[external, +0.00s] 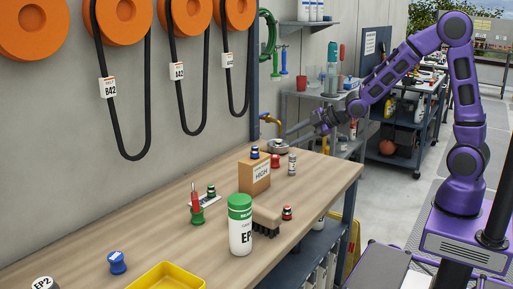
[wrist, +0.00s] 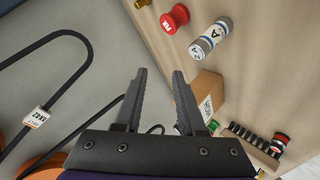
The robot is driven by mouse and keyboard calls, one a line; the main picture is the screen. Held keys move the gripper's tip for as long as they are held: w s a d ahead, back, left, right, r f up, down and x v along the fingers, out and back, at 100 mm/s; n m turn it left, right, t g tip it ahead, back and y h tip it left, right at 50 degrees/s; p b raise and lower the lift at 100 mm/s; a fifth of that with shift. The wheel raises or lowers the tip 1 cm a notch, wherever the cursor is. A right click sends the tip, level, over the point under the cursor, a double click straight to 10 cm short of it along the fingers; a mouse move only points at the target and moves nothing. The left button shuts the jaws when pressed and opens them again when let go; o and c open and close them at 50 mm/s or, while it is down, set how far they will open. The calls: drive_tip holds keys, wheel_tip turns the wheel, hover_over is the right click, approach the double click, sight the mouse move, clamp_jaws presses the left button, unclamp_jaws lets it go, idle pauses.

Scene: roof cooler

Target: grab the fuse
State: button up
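The likely fuse is a small grey-and-white cylinder with metal ends and a blue-marked label. In the external view the fuse (external: 292,162) stands upright on the wooden bench, right of the cardboard box. The fuse also shows in the wrist view (wrist: 211,37), up and right of the fingertips, with clear space between. My gripper (external: 321,122) is raised above the far right end of the bench, apart from the fuse. In the wrist view my gripper (wrist: 160,72) has its two fingers spread with nothing between them.
A red spool (wrist: 175,18) stands close beside the fuse. The cardboard box (external: 254,177) has a dark-capped item on top. A brush (external: 266,219), a green-lidded bottle (external: 240,226) and a yellow tray (external: 168,277) are nearer. Black belts (external: 183,97) hang along the wall.

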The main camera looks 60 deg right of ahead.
sight(292, 165)
drive_tip(key=s+f+m, duration=0.3)
drive_tip(key=f+m, duration=0.1)
drive_tip(key=s+d+f+m, duration=0.1)
drive_tip(key=s+f+m, duration=0.1)
drive_tip(key=shift+s+f+m+y, duration=0.3)
drive_tip(key=shift+s+m, duration=0.05)
drive_tip(key=shift+m, duration=0.05)
drive_tip(key=shift+w+a+f+m+t+y, duration=0.15)
drive_tip(key=shift+w+m+t+y, duration=0.15)
drive_tip(key=shift+m, duration=0.2)
drive_tip(key=shift+w+r+m+t, duration=0.45)
drive_tip(key=shift+w+m+t, duration=0.15)
drive_tip(key=shift+w+m, duration=0.15)
drive_tip(key=b+x, duration=0.1)
drive_tip(key=x, duration=0.6)
drive_tip(key=shift+w+a+b, duration=0.2)
drive_tip(key=shift+w+b, duration=0.1)
drive_tip(key=shift+b, duration=0.1)
drive_tip(key=shift+c, duration=0.2)
clamp_jaws()
